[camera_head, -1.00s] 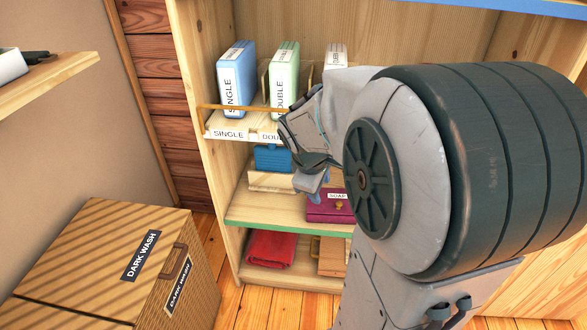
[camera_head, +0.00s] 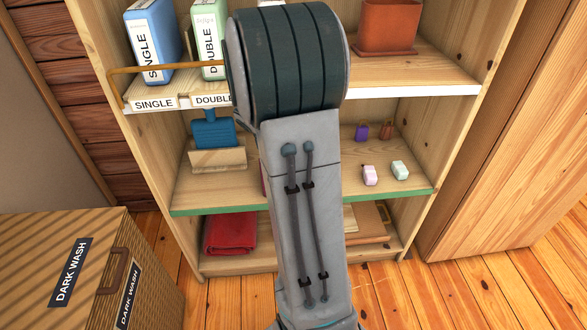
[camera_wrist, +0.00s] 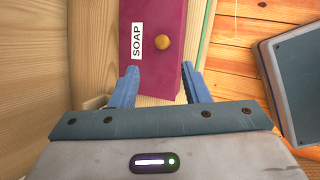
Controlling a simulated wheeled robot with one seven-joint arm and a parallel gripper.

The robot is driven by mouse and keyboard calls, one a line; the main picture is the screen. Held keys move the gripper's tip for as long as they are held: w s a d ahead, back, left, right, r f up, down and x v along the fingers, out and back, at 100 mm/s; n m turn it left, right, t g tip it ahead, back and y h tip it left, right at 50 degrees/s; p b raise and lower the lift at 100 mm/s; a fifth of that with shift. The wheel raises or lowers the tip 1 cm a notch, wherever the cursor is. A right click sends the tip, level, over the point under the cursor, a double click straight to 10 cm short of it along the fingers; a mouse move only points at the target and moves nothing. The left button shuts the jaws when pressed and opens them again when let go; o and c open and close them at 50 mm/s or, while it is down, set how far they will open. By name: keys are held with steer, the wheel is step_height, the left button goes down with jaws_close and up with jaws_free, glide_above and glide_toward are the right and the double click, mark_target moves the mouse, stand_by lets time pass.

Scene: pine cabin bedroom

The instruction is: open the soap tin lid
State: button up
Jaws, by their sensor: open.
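The soap tin (camera_wrist: 150,72) is a magenta box with a white SOAP label and a round brass-coloured knob (camera_wrist: 163,41). Its lid looks closed in the wrist view. In the head view my arm hides all but a thin sliver of the tin. My gripper (camera_wrist: 159,72) has two blue fingers, spread apart with nothing held between them. In the wrist view, the fingers lie at either side of the tin's near end, with the knob ahead of them. I cannot tell whether they touch the tin. The head view does not show my gripper.
The tin's shelf has a green front edge (camera_head: 205,209). Small soap bars, including a pink one (camera_head: 370,175), lie on its right. A rail and boxes are above. A dark wash box (camera_head: 62,268) stands lower left.

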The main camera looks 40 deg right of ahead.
steer(key=b+x, duration=0.3)
steer(key=x, duration=0.6)
steer(key=shift+d+f, duration=0.1)
steer(key=shift+f, duration=0.25)
